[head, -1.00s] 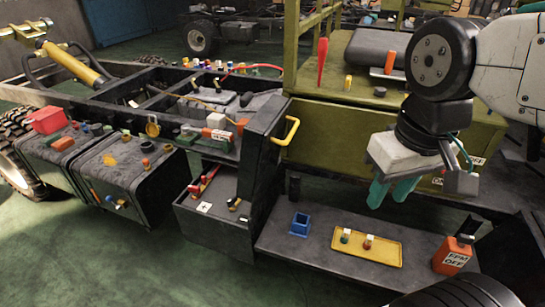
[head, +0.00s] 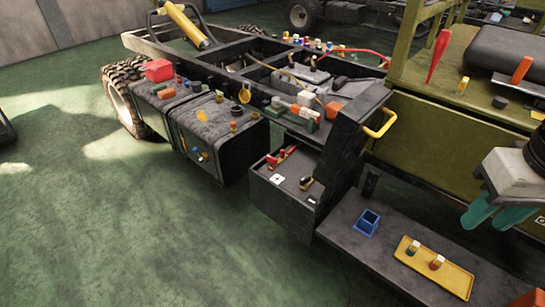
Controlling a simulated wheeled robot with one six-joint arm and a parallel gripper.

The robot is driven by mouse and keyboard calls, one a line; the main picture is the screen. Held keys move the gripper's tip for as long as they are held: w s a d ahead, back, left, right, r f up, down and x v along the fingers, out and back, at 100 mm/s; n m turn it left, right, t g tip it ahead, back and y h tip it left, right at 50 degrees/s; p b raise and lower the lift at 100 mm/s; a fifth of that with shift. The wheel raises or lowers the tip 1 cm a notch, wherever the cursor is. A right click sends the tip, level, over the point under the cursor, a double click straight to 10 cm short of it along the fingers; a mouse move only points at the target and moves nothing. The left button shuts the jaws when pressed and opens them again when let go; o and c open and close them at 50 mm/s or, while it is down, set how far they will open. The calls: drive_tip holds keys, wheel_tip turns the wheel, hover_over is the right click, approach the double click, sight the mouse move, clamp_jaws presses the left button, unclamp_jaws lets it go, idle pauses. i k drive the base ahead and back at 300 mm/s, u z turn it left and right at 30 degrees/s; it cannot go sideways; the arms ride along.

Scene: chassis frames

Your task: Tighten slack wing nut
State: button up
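My gripper (head: 487,220) is at the right edge of the head view. Its two teal fingers point down with a gap between them and nothing in the gap. It hangs above the right end of the low dark step and is apart from everything. I cannot make out the wing nut for certain.
A blue open box (head: 367,222) and a yellow tray (head: 450,277) with two small capped pieces stand on the step (head: 345,235). A yellow handle (head: 382,124) juts from the chassis. A red tool (head: 437,55) stands on the olive bodywork (head: 470,110). The green floor at left is clear.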

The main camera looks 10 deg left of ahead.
sight(304, 182)
drive_tip(key=u, duration=0.55)
drive_tip(key=k, duration=0.65)
drive_tip(key=u, duration=0.9)
drive_tip(key=i, duration=1.15)
drive_tip(key=z, duration=0.4)
